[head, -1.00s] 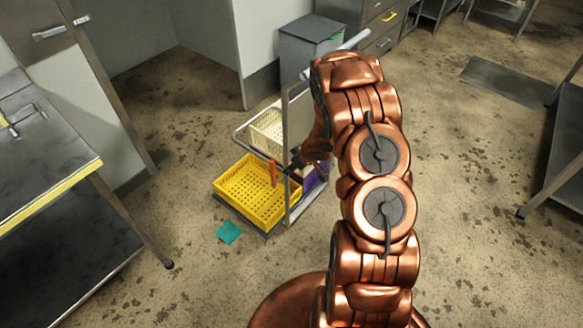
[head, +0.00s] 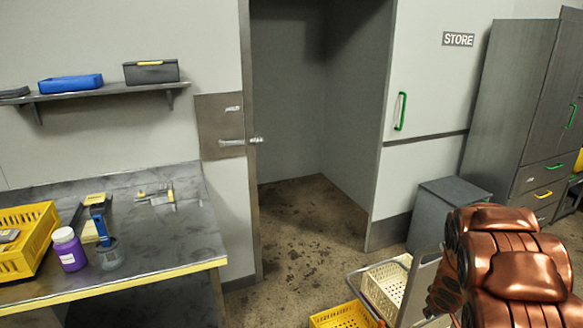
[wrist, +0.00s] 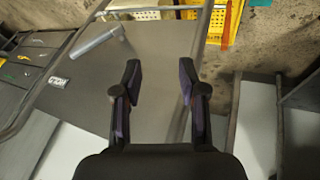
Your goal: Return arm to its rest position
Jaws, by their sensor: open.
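My copper-coloured arm shows at the lower right of the head view, in front of the cart; its gripper is out of that view. In the wrist view my gripper (wrist: 158,85) is open, with nothing between its two dark, purple-padded fingers. Beyond the fingers is a grey panel (wrist: 150,65) with a metal frame. The cart's yellow basket (head: 343,316) and cream basket (head: 384,287) stand low beside my arm in the head view.
A steel bench (head: 160,235) at left holds a yellow crate (head: 22,258), a purple-labelled bottle (head: 69,250) and tools. A grey bin (head: 425,210) stands behind my arm, near tall grey cabinets (head: 510,100). The floor in the open doorway (head: 310,215) is clear.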

